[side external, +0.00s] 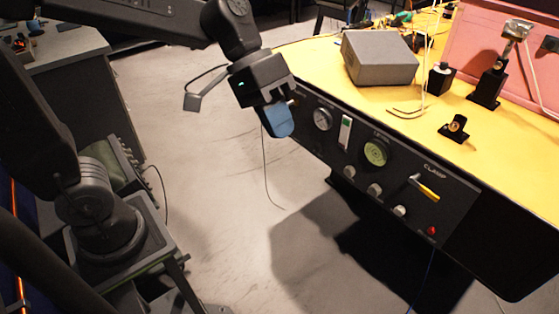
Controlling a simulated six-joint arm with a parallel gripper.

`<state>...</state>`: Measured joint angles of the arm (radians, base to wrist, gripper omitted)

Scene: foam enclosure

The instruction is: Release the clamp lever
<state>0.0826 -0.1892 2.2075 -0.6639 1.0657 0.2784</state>
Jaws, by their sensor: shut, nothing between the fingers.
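The clamp lever (426,190) is a yellow handle on a silver pivot, on the right part of the black front panel (330,162), below the word CLAMP. It slants down to the right. My gripper (279,119), with blue fingers, hangs near the left end of the panel, well to the left of the lever and apart from it. Its fingers are together with nothing between them.
The panel also carries a gauge (323,119), a green dial (376,152), several knobs and a red button (432,230). On the yellow table top (400,125) stand a grey box (379,58) and a small black mount (455,128). The space before the panel is clear.

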